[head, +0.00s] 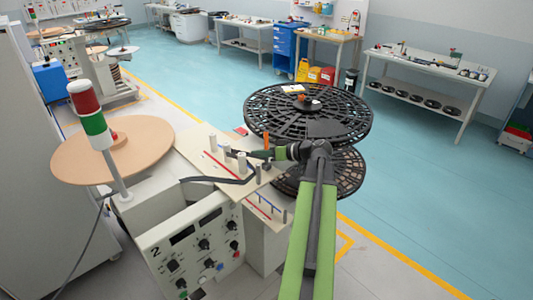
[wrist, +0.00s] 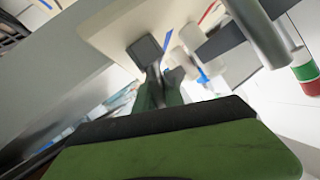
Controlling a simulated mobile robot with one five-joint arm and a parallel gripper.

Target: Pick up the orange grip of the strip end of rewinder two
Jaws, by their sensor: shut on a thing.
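Rewinder two (head: 195,245) stands in the lower middle of the head view, with a "2" on its control panel. The small orange grip (head: 267,141) shows upright at my gripper (head: 260,154), above the cream top plate. My gripper is shut on it; the fingers hide its lower part. A dark strip (head: 215,180) runs across the plate from the left toward the area below my gripper. In the wrist view my gripper's dark fingers (wrist: 158,75) are close together over the cream plate, and no orange shows there.
White posts (head: 228,152) and metal pins stand on the top plate (head: 205,160) close to my gripper. Large black slotted reels (head: 345,115) are just to the right. A red-white-green lamp post (head: 90,115) and a tan disc (head: 70,155) are at left. Open blue floor lies behind.

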